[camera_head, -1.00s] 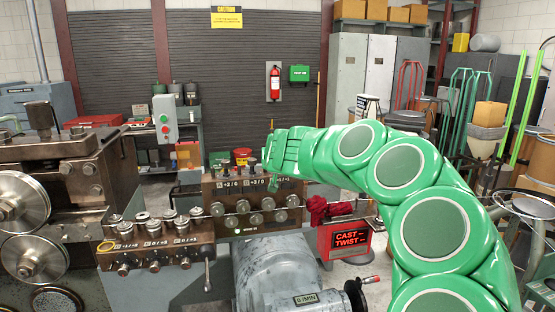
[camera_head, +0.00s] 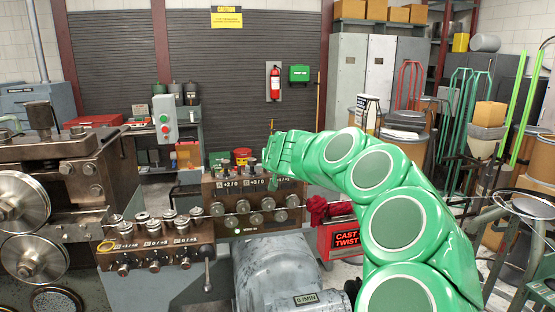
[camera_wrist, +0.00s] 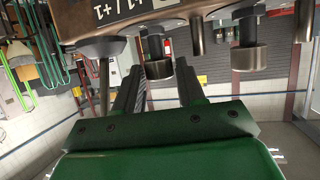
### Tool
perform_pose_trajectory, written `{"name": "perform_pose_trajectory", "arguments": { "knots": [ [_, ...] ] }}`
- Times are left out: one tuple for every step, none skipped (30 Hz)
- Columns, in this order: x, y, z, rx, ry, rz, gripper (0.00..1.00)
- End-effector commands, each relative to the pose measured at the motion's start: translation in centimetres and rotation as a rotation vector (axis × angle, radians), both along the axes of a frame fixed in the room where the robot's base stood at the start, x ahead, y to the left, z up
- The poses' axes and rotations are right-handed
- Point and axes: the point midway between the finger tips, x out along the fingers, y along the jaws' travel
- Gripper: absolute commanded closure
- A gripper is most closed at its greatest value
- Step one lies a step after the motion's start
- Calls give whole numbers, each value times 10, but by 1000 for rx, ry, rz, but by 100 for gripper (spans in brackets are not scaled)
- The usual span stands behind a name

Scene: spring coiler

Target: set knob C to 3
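The brown knob box (camera_head: 212,196) stands in the middle of the machine in the head view. It has a row of labels with small round knobs below; the letter A reads at its left end. I cannot make out which knob is C. My gripper (camera_head: 268,160) is at the box's upper right and covers part of that end. In the wrist view the dark fingers of my gripper (camera_wrist: 160,90) stand apart. A dark round knob (camera_wrist: 158,69) shows between them, beyond or near the tips; contact cannot be told. Another knob (camera_wrist: 249,58) is to its right. The label (camera_wrist: 125,12) appears upside down.
A lower block (camera_head: 160,245) with several knobs sits left of the box. A grey motor housing (camera_head: 275,275) is below, and a red CAST TWIST box (camera_head: 345,238) stands to the right. Large metal rollers (camera_head: 25,205) are at the left.

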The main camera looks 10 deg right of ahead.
Motion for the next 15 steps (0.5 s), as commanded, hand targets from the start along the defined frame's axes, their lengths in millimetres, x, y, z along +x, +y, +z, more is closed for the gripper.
{"name": "perform_pose_trajectory", "arguments": {
  "knots": [
    [0,0,0,0,0,0,69],
    [0,0,0,0,0,0,74],
    [0,0,0,0,0,0,80],
    [0,0,0,0,0,0,85],
    [0,0,0,0,0,0,89],
    [0,0,0,0,0,0,95],
    [0,0,0,0,0,0,99],
    [0,0,0,0,0,0,99],
    [0,0,0,0,0,-1,99],
    [0,0,0,-1,0,-2,99],
    [0,0,0,-1,0,-4,99],
    [0,1,0,-2,0,-9,99],
    [0,1,0,-2,0,-14,99],
    [0,1,0,-2,0,-22,99],
    [0,1,0,-3,1,-33,99]
  ]
}}
